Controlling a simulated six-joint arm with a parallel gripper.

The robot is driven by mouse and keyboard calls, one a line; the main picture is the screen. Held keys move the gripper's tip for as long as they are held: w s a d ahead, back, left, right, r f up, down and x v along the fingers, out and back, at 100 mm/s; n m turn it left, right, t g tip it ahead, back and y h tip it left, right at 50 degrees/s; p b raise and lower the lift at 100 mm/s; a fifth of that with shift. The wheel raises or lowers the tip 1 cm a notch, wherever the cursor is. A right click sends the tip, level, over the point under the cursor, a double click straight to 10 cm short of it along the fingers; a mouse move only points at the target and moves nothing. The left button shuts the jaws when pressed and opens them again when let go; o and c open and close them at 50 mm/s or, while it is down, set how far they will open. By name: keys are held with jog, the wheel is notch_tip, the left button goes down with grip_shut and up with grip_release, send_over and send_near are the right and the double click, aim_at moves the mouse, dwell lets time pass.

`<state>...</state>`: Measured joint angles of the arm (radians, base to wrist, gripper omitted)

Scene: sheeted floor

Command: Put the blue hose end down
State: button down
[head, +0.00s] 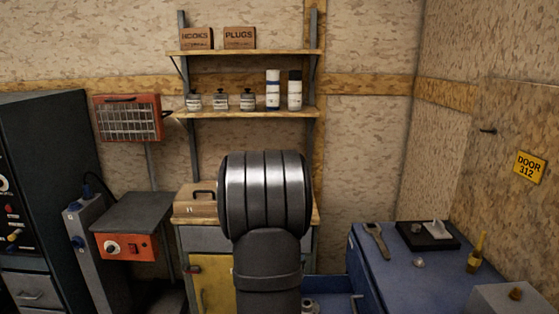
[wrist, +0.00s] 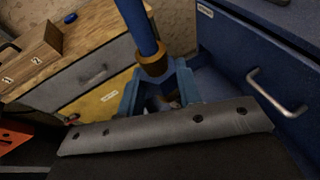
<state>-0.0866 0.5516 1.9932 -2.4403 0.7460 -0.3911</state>
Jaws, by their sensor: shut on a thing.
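The blue hose end (wrist: 137,22) shows at the top middle of the wrist view as a blue tube with a brass-coloured collar (wrist: 152,63). My gripper (wrist: 158,80) is shut on it; its blue jaws stand on either side just below the collar. The tube runs up out of the wrist view. The part between the jaws is mostly hidden. In the head view my arm fills the middle and hides the gripper and the hose end.
A wooden-topped cabinet with a yellow drawer (wrist: 107,97) stands left of the gripper, with a wooden box (wrist: 32,55) on top. A blue drawer unit (wrist: 245,55) with a metal handle (wrist: 279,96) is close on the right. Tools lie on a blue bench top (head: 395,270).

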jog(key=s+a+f+n+y, duration=0.1)
jog(key=a, duration=0.3)
jog(key=w+d+f+m+g+h, duration=0.3)
jog(key=w+d+f+m+h, duration=0.2)
jog(key=w+d+f, duration=0.7)
jog(key=d+f+m+g+h, duration=0.1)
jog(key=d+f, duration=0.2)
jog(key=f, duration=0.4)
jog(key=w+d+f+m+g+h, duration=0.1)
jog(key=d+f+m+g, duration=0.1)
jog(key=f, duration=0.5)
jog(key=d+f+m+g+h, duration=0.1)
jog(key=d+f, duration=0.3)
jog(key=f, duration=0.3)
jog(key=shift+w+f+m+g+h, duration=0.2)
jog(key=shift+w+m+g+h, duration=0.1)
jog(key=shift+w+m, duration=0.1)
jog(key=shift+s+f, duration=0.15)
jog(key=shift+f, duration=0.05)
jog(key=s+d, duration=0.1)
jog(key=s, duration=0.4)
jog(key=s+d, duration=0.2)
jog(key=s, duration=0.4)
jog(key=s+d, duration=0.2)
jog(key=s, duration=0.4)
jog(key=shift+f, duration=0.1)
jog(key=shift+s+f, duration=0.15)
jog(key=shift+f, duration=1.6)
